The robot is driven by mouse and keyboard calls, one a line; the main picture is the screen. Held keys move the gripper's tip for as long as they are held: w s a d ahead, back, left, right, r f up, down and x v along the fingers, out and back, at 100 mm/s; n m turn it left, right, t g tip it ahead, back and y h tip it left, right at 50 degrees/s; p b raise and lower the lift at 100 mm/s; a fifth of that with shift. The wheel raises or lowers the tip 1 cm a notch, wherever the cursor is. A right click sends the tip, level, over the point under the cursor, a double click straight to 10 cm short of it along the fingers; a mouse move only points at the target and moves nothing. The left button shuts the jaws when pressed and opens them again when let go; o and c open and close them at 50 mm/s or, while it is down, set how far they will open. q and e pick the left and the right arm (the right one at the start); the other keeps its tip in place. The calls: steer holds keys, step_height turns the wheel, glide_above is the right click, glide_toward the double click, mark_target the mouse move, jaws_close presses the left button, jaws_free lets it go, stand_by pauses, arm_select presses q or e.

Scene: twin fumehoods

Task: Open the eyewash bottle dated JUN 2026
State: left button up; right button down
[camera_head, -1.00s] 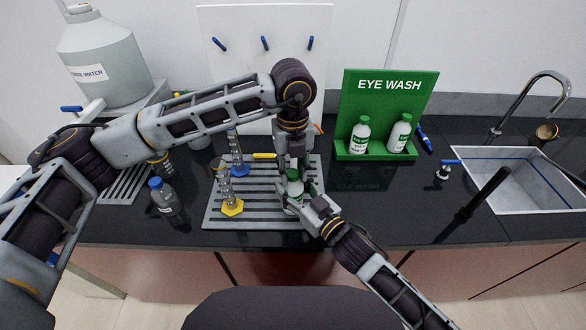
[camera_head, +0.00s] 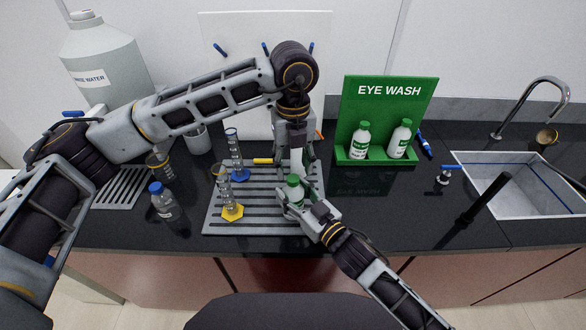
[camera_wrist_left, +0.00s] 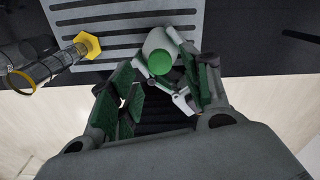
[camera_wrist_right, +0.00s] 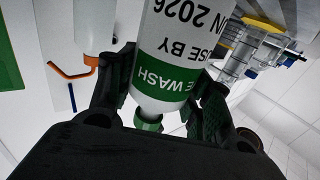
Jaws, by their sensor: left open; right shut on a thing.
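The white eyewash bottle (camera_wrist_right: 180,45) has a green band, and its label ends in "JUN 2026" in the right wrist view. My right gripper (camera_wrist_right: 168,85) is shut around its body and holds it upright over the grey rack. In the head view the bottle (camera_head: 294,199) is partly hidden by this gripper. Its green cap (camera_wrist_left: 160,62) sits on top of it. My left gripper (camera_head: 298,163) is open and points down just above the cap, with its fingers spread either side in the left wrist view; I see no contact.
Two more eyewash bottles (camera_head: 360,140) (camera_head: 400,139) stand in the green EYE WASH holder (camera_head: 388,107). Measuring cylinders with yellow (camera_head: 232,212) and blue (camera_head: 239,173) bases stand on the grey rack (camera_head: 258,220). A blue-capped bottle (camera_head: 163,202) stands left, the sink (camera_head: 510,190) right.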

arm_select(q)
steer(key=shift+r, duration=0.35)
steer(key=shift+w+r, duration=0.2)
steer(key=shift+r, duration=0.35)
steer(key=m, duration=0.3)
steer(key=r+m, duration=0.1)
steer(key=m, duration=0.2)
steer(key=a+r+m, duration=0.1)
steer(key=m, duration=0.2)
steer(key=shift+r+m+y, duration=0.1)
steer(key=shift+m+y, duration=0.2)
steer(key=m, duration=0.5)
steer(key=shift+s+d+m, duration=0.2)
steer(key=shift+d+m, duration=0.1)
steer(key=shift+d, duration=0.05)
steer(key=m, duration=0.5)
steer(key=shift+d, duration=0.15)
stand_by(0.5)
